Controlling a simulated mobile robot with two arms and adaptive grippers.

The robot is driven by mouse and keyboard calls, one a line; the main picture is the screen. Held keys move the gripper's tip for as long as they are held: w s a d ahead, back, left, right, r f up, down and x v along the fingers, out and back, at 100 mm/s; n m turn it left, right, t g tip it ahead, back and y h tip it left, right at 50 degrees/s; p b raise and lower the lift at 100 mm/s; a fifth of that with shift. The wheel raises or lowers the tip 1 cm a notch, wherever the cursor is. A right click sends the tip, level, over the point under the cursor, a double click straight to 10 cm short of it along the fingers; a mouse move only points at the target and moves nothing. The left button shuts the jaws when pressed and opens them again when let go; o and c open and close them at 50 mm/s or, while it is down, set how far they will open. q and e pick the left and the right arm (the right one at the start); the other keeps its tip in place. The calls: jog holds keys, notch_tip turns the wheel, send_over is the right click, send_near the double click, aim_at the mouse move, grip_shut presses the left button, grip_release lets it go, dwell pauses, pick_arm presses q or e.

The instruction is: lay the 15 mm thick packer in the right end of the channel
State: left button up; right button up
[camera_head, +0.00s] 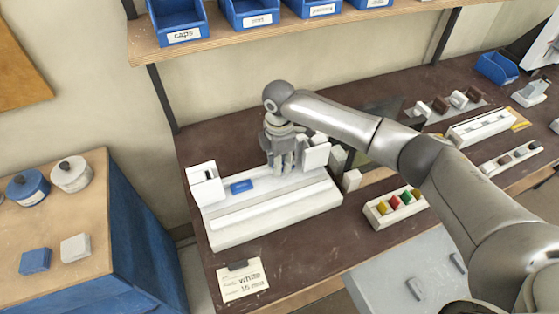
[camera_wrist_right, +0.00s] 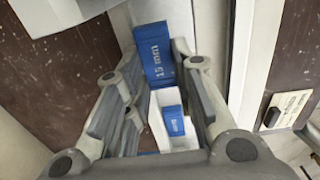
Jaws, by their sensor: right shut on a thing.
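The long white channel (camera_head: 265,205) lies on the bench. My right gripper (camera_head: 281,165) points down over its right half. In the right wrist view, the gripper (camera_wrist_right: 160,55) is shut on a blue packer (camera_wrist_right: 155,60) marked 15 mm. The fingers mostly hide this packer in the head view. I cannot tell whether it touches the channel floor. Another blue packer (camera_head: 241,186) lies at the left end of the channel, near a white upright block; it also shows in the right wrist view (camera_wrist_right: 173,120). My left gripper is not in view.
White blocks (camera_head: 316,155) stand by the channel's right end. A white tray (camera_head: 379,212) with coloured pieces sits to the right. A card (camera_head: 243,280) reading white and 15 mm lies in front. Blue bins (camera_head: 178,22) line the shelf above. The bench in front of the channel is mostly clear.

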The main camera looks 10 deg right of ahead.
jog(key=shift+f, duration=0.45)
jog(key=o, duration=0.8)
notch_tip(320, 180, up, 8)
jog(key=p, duration=0.7)
jog(key=shift+r+p, duration=0.1)
jog(key=shift+p, duration=0.3)
